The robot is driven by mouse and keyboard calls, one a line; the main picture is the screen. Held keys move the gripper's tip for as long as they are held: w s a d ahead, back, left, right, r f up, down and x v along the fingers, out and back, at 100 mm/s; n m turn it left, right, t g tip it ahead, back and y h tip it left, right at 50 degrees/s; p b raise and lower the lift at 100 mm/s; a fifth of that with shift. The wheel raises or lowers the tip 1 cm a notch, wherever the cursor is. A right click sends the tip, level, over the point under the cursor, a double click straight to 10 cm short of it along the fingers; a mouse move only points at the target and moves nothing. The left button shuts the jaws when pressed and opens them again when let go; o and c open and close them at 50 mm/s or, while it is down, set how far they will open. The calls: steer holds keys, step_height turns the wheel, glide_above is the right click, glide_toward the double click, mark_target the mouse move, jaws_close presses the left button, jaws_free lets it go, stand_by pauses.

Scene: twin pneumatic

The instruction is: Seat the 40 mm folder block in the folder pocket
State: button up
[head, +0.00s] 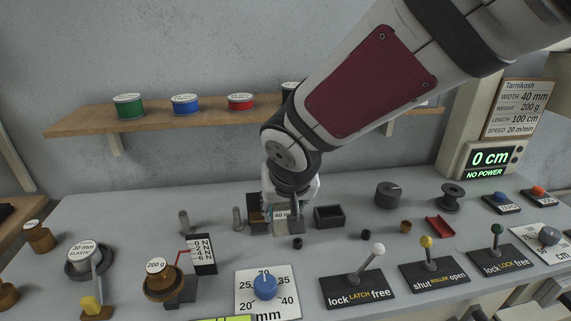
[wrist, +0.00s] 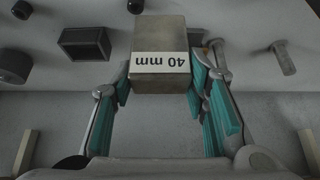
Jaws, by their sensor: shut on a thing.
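The 40 mm folder block (wrist: 160,44) is a metal block with a white label reading "40 mm", upside down in the wrist view. My gripper (wrist: 165,85) is shut on it, with teal finger pads at its sides. In the head view the block (head: 285,226) shows just below my gripper (head: 287,208), close to the bench top. Behind it stands a brown and dark fixture (head: 255,212), partly hidden by my gripper. I cannot tell whether this is the folder pocket, or whether the block touches the bench.
An open dark box (head: 329,216) stands right of the block, and a small black cylinder (head: 297,243) lies in front. Metal posts (head: 238,218) stand to the left. The dial plate (head: 266,291) and latch lever (head: 371,262) are nearer the front. A shelf (head: 210,117) with spools runs behind.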

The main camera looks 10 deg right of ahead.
steer(key=shift+w+d+f+p, duration=0.75)
steer(key=shift+w+d, duration=0.45)
steer(key=shift+d, duration=0.8)
steer(key=shift+w+d+f+p, duration=0.5)
steer(key=shift+w+d+f, duration=0.5)
steer(key=shift+d, duration=1.05)
steer(key=shift+w+d+f+p, duration=0.65)
steer(key=shift+w+d, duration=0.7)
steer(key=shift+d, duration=0.65)
steer(key=shift+f, duration=0.1)
steer(key=o, duration=1.3)
